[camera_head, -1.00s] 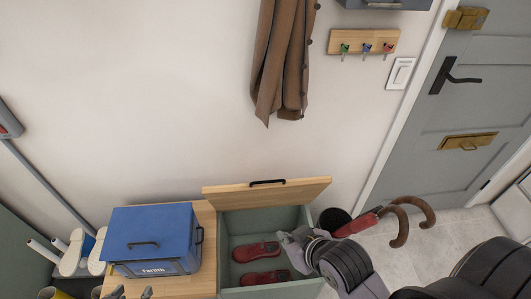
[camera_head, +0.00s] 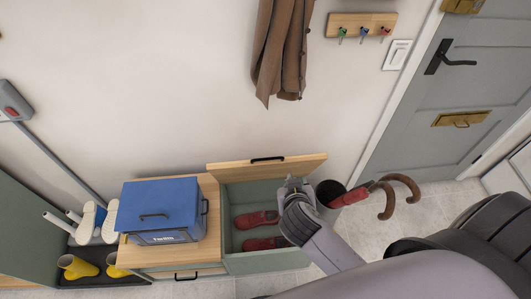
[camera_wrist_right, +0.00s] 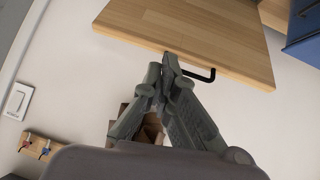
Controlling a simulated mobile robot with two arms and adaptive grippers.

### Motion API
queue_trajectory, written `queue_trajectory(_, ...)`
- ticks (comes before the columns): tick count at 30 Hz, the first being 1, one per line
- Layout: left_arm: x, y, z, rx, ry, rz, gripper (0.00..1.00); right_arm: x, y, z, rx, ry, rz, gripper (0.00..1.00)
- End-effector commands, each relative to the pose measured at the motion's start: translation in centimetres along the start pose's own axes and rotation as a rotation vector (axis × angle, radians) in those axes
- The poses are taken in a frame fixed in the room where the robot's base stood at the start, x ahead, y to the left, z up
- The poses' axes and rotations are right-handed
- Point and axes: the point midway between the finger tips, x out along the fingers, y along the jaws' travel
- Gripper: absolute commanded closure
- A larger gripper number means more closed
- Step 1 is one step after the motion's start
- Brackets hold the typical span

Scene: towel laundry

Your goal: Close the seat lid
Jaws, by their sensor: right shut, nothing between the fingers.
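The seat lid (camera_head: 225,170) is a light wooden panel with a black handle (camera_head: 268,159). It stands raised at the back of a green storage bench (camera_head: 262,264), which is open and holds a pair of red shoes (camera_head: 256,220). My right gripper (camera_head: 294,182) is shut and empty, above the right part of the open compartment, near the lid. In the right wrist view the lid (camera_wrist_right: 190,35) fills the top, and the fingertips (camera_wrist_right: 168,58) appear close to its edge beside the handle (camera_wrist_right: 201,76). I cannot tell whether they touch. My left gripper is not in view.
A blue box (camera_head: 160,207) stands on the wooden bench top left of the compartment. A dark stand (camera_head: 328,190) with umbrellas (camera_head: 400,190) is right of the bench. Yellow boots (camera_head: 76,267) sit at the left. A brown coat (camera_head: 283,50) hangs on the wall above.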

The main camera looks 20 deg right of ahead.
Motion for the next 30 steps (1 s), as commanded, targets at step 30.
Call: queue_trajectory(30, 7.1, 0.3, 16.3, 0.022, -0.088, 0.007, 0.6, 7.3, -6.3, -9.3, 0.092, 0.401, -0.097, 1.0)
